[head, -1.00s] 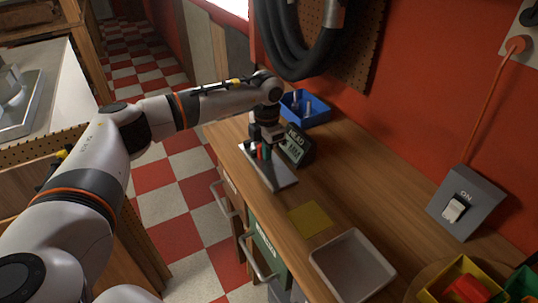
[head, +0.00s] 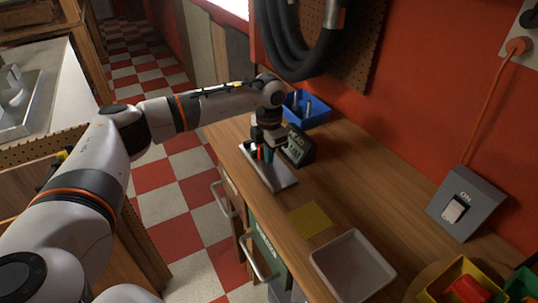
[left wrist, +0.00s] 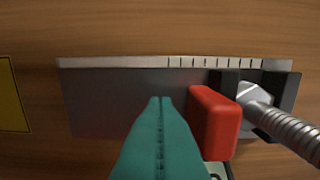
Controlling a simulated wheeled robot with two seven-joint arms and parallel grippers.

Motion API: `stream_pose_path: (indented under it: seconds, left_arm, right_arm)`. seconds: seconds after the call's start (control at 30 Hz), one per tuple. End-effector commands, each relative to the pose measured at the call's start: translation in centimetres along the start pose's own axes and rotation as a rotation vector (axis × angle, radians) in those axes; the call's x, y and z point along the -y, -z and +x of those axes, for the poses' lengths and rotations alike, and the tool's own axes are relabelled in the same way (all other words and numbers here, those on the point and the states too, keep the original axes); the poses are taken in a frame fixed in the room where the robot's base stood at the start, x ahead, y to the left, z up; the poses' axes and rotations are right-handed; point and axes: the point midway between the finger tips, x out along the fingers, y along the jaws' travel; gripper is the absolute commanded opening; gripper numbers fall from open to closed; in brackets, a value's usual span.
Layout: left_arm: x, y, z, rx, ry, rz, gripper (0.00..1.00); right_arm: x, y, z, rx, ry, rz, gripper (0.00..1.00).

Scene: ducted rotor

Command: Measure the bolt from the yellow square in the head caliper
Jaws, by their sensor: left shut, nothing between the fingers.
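The head caliper (head: 283,182) is a grey metal plate on the bench; the left wrist view shows its body (left wrist: 110,95) with a tick scale along the top edge. A steel bolt (left wrist: 285,125) has its hex head between the two black jaws at the right end, its threaded shank pointing to the lower right. A red block (left wrist: 213,122) stands beside the left jaw. My left gripper (left wrist: 160,103), with teal fingers, is shut and empty over the plate, just left of the red block; I cannot tell if they touch. The yellow square (head: 309,220) is bare.
A dark display (head: 299,147) marked HEAD stands behind the caliper; its reading is not legible. A blue bin (head: 315,117) with bolts is at the back. A pale tray (head: 352,267), coloured bins (head: 465,282) and an ON switch box (head: 458,205) lie to the right.

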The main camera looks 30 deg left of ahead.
Motion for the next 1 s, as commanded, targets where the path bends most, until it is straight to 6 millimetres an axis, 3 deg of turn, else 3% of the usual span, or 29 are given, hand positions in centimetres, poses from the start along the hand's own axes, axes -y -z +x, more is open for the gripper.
stream_pose_path:
  seconds: [1.0]
  left_arm:
    - [0.0, 0.0, -7.7, 0.0, -0.001, 0.0, 0.0]
  right_arm:
    - [0.1, -0.5, -5.0, 0.0, 0.0, 0.0, 0.36]
